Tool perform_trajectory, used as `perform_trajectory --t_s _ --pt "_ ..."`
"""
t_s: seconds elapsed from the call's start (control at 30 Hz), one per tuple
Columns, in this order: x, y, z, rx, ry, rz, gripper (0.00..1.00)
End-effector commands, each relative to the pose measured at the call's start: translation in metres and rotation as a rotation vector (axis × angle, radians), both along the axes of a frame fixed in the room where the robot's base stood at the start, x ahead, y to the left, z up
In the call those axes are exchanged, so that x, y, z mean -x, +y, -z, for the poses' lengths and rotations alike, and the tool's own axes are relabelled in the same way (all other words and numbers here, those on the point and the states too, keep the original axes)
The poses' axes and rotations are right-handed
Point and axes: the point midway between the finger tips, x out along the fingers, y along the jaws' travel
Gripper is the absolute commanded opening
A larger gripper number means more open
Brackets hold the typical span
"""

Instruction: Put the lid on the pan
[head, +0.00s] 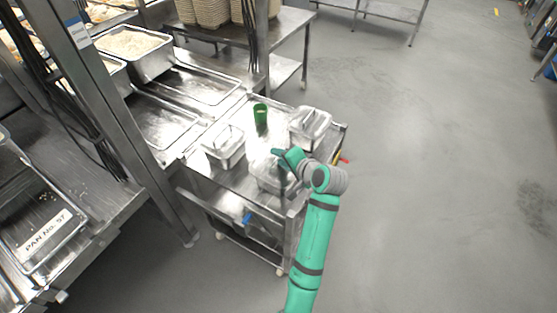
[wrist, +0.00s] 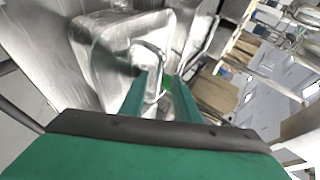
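My gripper (head: 281,154) is over the metal cart, just above a shiny pan (head: 262,180) near the cart's front edge; my arm partly hides that pan. In the wrist view my gripper's two green fingers (wrist: 164,78) stand apart. A shiny rectangular lid (wrist: 98,50) with a bent wire handle (wrist: 151,47) lies just ahead of them. The handle runs down close to the gap between the fingers; I cannot tell whether they touch it. Another metal pan (head: 224,152) with a handle on top stands at the cart's left, and another (head: 308,130) at its back right.
A green cup (head: 260,116) stands at the back of the cart (head: 205,182). A counter with metal trays (head: 200,84) and a rice pan (head: 133,45) adjoins at the left, behind a steel post (head: 110,105). The floor at the right is clear.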

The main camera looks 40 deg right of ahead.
Motion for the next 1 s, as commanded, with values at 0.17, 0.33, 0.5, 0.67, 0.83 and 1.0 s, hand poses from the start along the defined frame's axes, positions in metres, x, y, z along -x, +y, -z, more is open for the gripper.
perform_trajectory --t_s 0.17,0.33,0.5,0.67,0.83,1.0 --pt "0.001 0.000 0.000 -0.001 0.001 0.001 0.29" --pt "0.014 0.000 -0.008 0.000 0.000 0.001 0.29" --pt "0.042 0.002 -0.024 0.002 -0.001 0.002 0.29" --pt "0.067 0.004 -0.039 0.002 -0.002 0.002 0.29" --pt "0.087 0.005 -0.050 0.000 0.000 0.002 0.29" --pt "0.095 0.006 -0.055 0.000 0.000 0.000 0.29"
